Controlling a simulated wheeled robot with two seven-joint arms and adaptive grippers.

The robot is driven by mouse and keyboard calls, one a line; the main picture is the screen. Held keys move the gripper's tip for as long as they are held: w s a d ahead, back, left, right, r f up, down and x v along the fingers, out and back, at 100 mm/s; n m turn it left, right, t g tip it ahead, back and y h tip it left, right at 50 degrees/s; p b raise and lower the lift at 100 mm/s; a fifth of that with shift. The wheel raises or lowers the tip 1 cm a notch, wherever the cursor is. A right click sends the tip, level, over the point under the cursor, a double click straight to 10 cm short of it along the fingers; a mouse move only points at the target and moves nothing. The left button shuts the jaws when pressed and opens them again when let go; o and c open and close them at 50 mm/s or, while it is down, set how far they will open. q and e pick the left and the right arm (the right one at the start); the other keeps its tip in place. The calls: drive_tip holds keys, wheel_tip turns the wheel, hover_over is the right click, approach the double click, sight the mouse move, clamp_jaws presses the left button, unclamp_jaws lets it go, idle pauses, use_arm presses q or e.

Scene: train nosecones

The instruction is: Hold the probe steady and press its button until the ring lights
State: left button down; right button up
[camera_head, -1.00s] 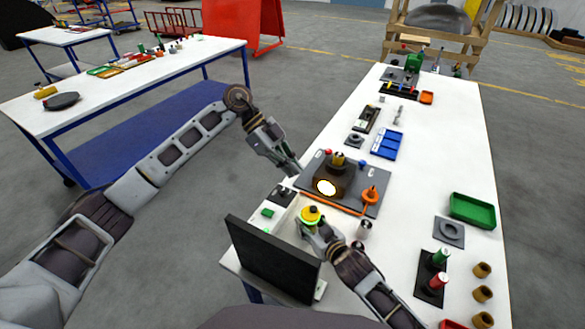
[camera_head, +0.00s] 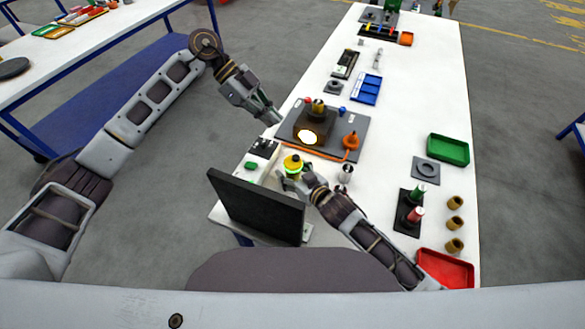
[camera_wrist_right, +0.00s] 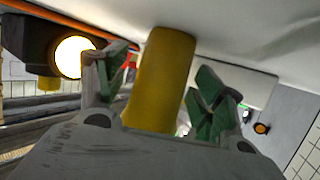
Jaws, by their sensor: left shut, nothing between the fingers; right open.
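In the right wrist view the yellow body of the probe (camera_wrist_right: 163,80) stands between the spread fingers of my right gripper (camera_wrist_right: 155,85), with gaps at both sides. My left gripper (camera_head: 275,118) is shut and empty, up and left of the probe, beside the dark box with the glowing round lamp (camera_head: 308,137). The button's details are too small to make out.
The black monitor (camera_head: 255,207) stands close in front of the probe. An orange funnel-shaped part (camera_head: 351,141) and an orange cable sit on the dark plate. A silver cylinder (camera_head: 345,172) stands right of the probe. Green (camera_head: 448,149) and red (camera_head: 445,268) trays lie further right.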

drive_tip(key=shift+s, duration=0.1)
drive_tip(key=shift+v, duration=5.95)
